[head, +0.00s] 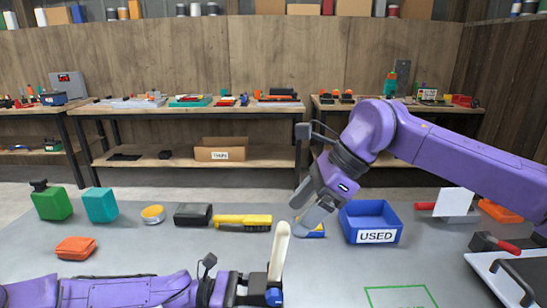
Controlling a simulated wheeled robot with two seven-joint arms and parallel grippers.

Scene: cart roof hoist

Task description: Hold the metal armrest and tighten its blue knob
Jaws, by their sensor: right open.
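A pale, slim bar, which I take for the armrest (279,248), stands nearly upright at the lower middle in the head view. A blue part, which looks like its knob (274,297), shows at its lower end. My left gripper (258,289) comes in low from the left and appears shut on the armrest's lower end; its fingers are partly hidden. My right gripper (308,217) is open, pointing down and left, just right of the armrest's top and apart from the knob. The contact between knob and bar is unclear.
On the grey table are a blue bin marked USED (372,222), a yellow brush (243,222), a black box (193,214), a yellow tape roll (153,214), green (52,203) and teal (100,204) blocks, and an orange block (76,248). A tray (512,277) is at lower right.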

